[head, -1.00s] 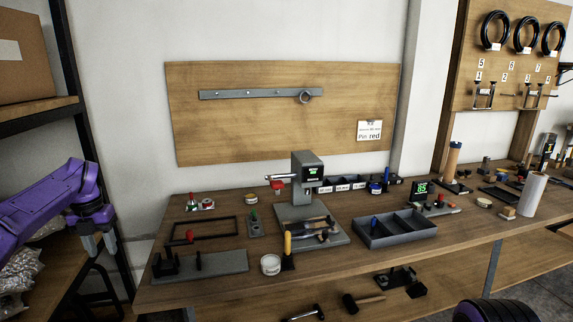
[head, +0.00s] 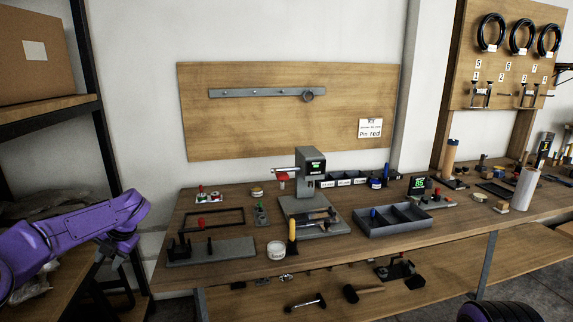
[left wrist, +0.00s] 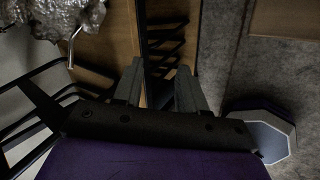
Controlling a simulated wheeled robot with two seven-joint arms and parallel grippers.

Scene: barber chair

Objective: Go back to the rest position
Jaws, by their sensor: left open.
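My left gripper (head: 112,250) hangs at the left of the head view, at the end of my purple left arm, between the shelf unit and the workbench. In the left wrist view its two grey fingers (left wrist: 158,88) stand apart with nothing between them. It touches no object that I can see. My right gripper is not in view; a dark, ribbed purple part of me shows at the bottom right of the head view.
The workbench (head: 345,247) holds a grey press (head: 311,172), a divided tray (head: 392,222) and a black frame (head: 214,219). A shelf unit (head: 50,121) with a cardboard box (head: 36,75) stands at left. Tools lie on the lower shelf.

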